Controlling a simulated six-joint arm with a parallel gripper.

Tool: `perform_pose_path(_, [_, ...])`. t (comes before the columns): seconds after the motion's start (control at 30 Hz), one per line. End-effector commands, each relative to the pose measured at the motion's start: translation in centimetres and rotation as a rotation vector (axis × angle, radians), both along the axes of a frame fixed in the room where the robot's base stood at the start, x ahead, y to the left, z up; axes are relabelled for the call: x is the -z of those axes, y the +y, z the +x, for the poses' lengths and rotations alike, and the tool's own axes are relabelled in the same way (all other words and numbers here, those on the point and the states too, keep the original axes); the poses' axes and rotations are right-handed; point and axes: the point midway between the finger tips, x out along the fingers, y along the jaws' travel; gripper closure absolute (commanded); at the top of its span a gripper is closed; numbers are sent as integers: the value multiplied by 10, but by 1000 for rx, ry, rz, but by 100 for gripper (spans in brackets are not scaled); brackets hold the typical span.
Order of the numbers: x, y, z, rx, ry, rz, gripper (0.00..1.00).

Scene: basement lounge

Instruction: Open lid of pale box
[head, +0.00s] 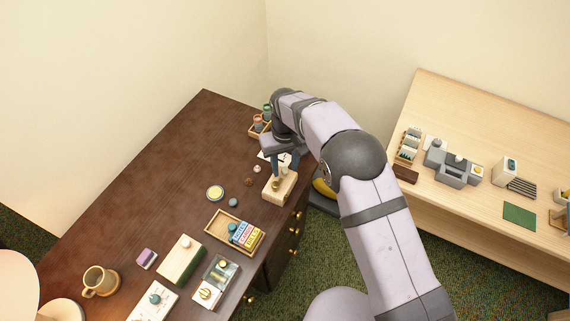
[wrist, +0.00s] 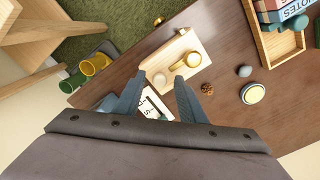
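The likeliest pale box is a box with a cream top and a small knob (head: 182,258), near the front left of the dark desk. Its lid looks shut, and it does not show in the wrist view. My gripper (head: 284,158) is far from it, over the desk's right end by a pale wooden block (head: 279,188). In the wrist view the two fingers of my gripper (wrist: 163,88) stand apart with nothing clasped between them. The wooden block (wrist: 163,57) carries a brass-coloured piece and a round pale knob, beyond the fingertips.
Beside the box are a purple-topped block (head: 147,259), a grey-white case (head: 216,282), a white panel with a teal knob (head: 152,302) and a mug (head: 100,281). A wooden tray (head: 213,225) holds coloured blocks. The desk's back left is clear. A light table (head: 480,120) stands right.

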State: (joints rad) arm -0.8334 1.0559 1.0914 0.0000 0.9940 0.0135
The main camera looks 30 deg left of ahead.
Motion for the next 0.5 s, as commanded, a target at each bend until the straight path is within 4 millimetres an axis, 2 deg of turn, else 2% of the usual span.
perform_pose_path(0.07, [0,0,0,0,0,0,66])
perform_pose_path(0.2, [0,0,0,0,0,0,99])
perform_pose_path(0.37, [0,0,0,0,0,0,100])
perform_pose_path(0.5, [-1,0,-8,-2,1,-1,100])
